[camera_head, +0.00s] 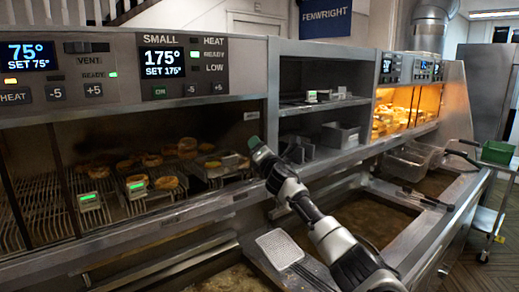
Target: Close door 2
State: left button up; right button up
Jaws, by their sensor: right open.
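I cannot read a label that marks door 2. The heated cabinet (215,107) on the left has a wide front with food visible on wire racks inside. A dark upright edge (62,180) crosses its left part; I cannot tell whether it is a door edge. My right gripper (258,147) is open at the right end of this cabinet front, with a small green patch by its tip. I cannot tell whether it touches anything. My right arm reaches up from the lower right. My left gripper is out of view.
Open middle shelves (325,104) hold small metal containers. A lit cabinet (403,108) with food stands further right. Below are oil-filled fryer vats (375,220), a perforated scoop (280,249) and a wire basket (408,160). A trolley with a green box (497,152) stands at the far right.

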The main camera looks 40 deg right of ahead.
jog(key=shift+a, duration=0.1)
jog(key=b+v, duration=0.3)
jog(key=v, duration=0.7)
jog(key=shift+s, duration=0.4)
jog(key=shift+a+f, duration=0.1)
